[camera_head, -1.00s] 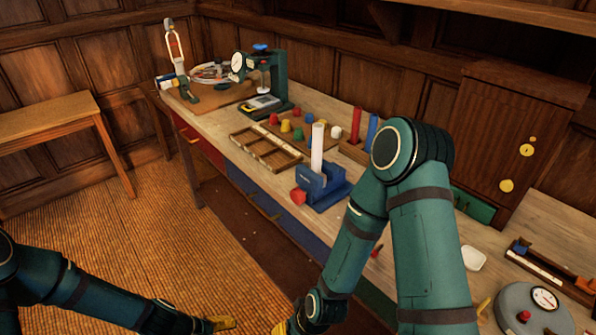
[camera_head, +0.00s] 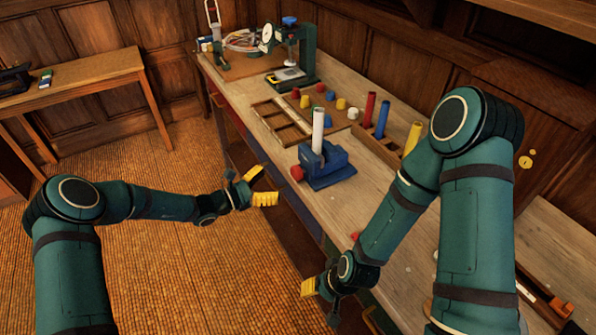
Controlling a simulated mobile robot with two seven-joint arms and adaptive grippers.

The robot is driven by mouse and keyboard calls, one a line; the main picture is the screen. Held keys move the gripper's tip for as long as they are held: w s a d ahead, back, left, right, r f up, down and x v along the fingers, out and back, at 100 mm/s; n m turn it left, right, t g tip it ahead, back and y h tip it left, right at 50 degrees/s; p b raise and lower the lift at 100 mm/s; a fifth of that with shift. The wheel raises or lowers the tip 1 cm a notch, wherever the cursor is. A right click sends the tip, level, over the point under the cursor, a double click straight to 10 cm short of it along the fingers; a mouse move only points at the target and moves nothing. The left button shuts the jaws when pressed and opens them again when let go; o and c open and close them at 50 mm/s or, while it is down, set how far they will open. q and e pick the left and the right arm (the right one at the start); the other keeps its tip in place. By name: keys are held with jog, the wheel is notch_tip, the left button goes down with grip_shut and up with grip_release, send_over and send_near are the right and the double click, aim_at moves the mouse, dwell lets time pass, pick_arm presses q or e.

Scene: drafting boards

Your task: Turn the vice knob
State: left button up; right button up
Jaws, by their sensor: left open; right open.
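The blue vice (camera_head: 327,170) sits on the workbench near its front edge, with a white cylinder (camera_head: 318,130) standing upright in it. Its red knob (camera_head: 297,173) faces the front left. My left gripper (camera_head: 262,186) has yellow fingers spread apart and empty. In the picture it is just left of the knob, with a small gap between them. My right gripper (camera_head: 308,287) is lower, in front of the bench, well below the vice in the picture. Only part of its yellow fingers shows, and nothing is seen in them.
Behind the vice are an empty wooden divided tray (camera_head: 262,110), several coloured pegs, and a rack with red, blue and yellow cylinders (camera_head: 412,140). A green press with a dial (camera_head: 308,55) stands further back. A side table (camera_head: 90,90) is at left. The floor before the bench is open.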

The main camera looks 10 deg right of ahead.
aim_at(293, 174)
pick_arm(q)
jog(key=x, duration=0.9)
jog(key=shift+d, duration=0.2)
jog(key=c, duration=1.2)
